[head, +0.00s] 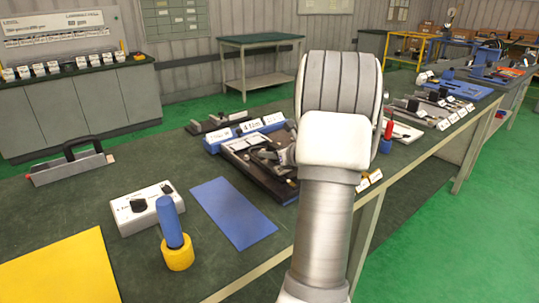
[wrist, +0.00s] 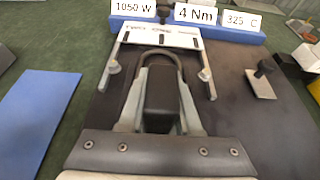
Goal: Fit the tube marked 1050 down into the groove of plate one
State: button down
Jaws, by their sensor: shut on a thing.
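In the wrist view my gripper (wrist: 162,82) reaches over a dark board, its two grey fingers closed on either side of a black block. A grey U-shaped tube (wrist: 158,53) curves around the far end of that block, and I take it to be part of what I hold. Just beyond lies a pale plate (wrist: 160,36) with slots, small print I cannot read and two side legs. Any groove under the fingers is hidden. A sign reading 1050 W (wrist: 133,9) stands behind.
The dark board (head: 257,178) sits on the green-topped bench, with a blue sign block (wrist: 185,30) along its far edge. More kits line the right.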

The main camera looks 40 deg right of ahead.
jog(key=shift+f, duration=0.15)
jog(key=c, duration=0.6)
grip_release()
jog(key=shift+r, duration=0.3)
jog(key=p+v, duration=0.2)
jog(key=v, duration=1)
jog(key=shift+f, duration=0.15)
